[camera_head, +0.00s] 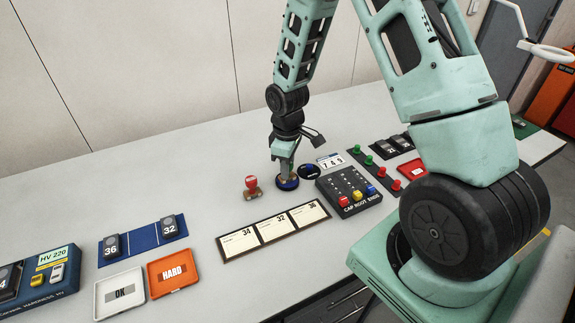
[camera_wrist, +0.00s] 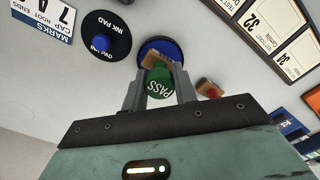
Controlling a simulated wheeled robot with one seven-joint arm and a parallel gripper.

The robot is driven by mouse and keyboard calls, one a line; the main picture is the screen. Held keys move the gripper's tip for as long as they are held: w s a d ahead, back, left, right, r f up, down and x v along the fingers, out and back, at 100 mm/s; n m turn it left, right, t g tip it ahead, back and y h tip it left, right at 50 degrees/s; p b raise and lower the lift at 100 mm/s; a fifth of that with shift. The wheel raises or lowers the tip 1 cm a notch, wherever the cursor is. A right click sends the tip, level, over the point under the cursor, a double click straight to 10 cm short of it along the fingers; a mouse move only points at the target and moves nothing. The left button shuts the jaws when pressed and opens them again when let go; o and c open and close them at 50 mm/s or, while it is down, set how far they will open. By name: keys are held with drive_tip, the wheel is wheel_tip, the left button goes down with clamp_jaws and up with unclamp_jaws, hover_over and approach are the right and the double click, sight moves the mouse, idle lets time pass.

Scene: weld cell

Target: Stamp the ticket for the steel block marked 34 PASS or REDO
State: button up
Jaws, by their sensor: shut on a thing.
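My gripper (camera_head: 286,172) is shut on the green PASS stamp (camera_wrist: 159,84). It holds the stamp over a round blue pad with a dark rim (camera_wrist: 163,46), which also shows in the head view (camera_head: 288,184); whether stamp and pad touch I cannot tell. The red stamp (camera_head: 251,184) stands on the table left of my gripper. The ticket holder (camera_head: 247,257) has tickets 34 (camera_head: 239,243), 32 (camera_head: 275,228) and 36 (camera_head: 309,215), with no stamp mark that I can make out. A block (camera_head: 9,279), cut off by the left edge and showing a 4, sits on the tester reading HV 220 (camera_head: 53,256).
A black disc lettered INK PAD (camera_wrist: 112,22) lies beside the blue pad. A CAP ROOT ENDS box (camera_head: 348,187) stands right. Blocks 36 (camera_head: 111,248) and 32 (camera_head: 168,227), the OK tray (camera_head: 103,314) and HARD tray (camera_head: 153,291) are left. Table behind is clear.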

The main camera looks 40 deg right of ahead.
wheel_tip(320, 180, up, 7)
drive_tip(key=p, duration=0.6)
idle(0.4)
